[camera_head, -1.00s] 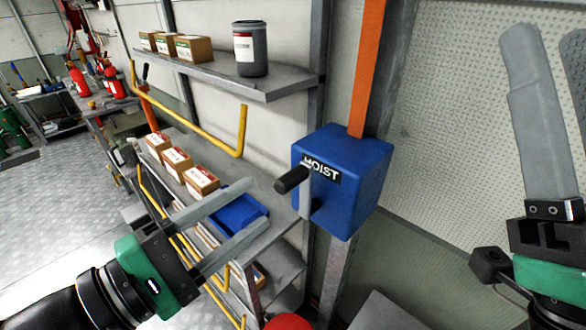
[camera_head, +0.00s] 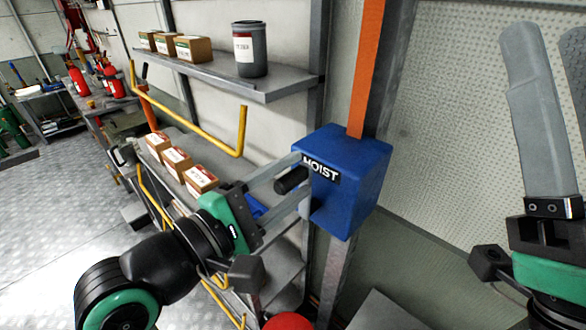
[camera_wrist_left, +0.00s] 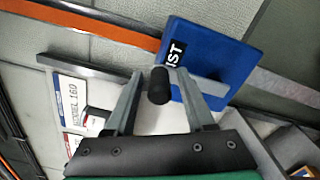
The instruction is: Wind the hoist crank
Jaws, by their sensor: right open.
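The blue hoist box (camera_head: 352,190), marked HOIST, is fixed to an upright post in the middle of the head view. Its crank has a black handle (camera_head: 291,181) pointing out to the left and a grey arm, now mostly hidden. My left gripper (camera_head: 302,182) is open, with one finger above and one below the handle. In the left wrist view the black handle (camera_wrist_left: 158,84) lies between the two fingers, with gaps on both sides. My right gripper (camera_head: 549,36) is open and empty at the right edge, its fingers pointing up.
A shelf (camera_head: 285,83) with boxes and a grey can (camera_head: 250,50) hangs at upper left. More boxes (camera_head: 175,160) and a blue tray stand on the lower shelf, under a yellow rail (camera_head: 190,125). A red round object (camera_head: 288,322) is at the bottom.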

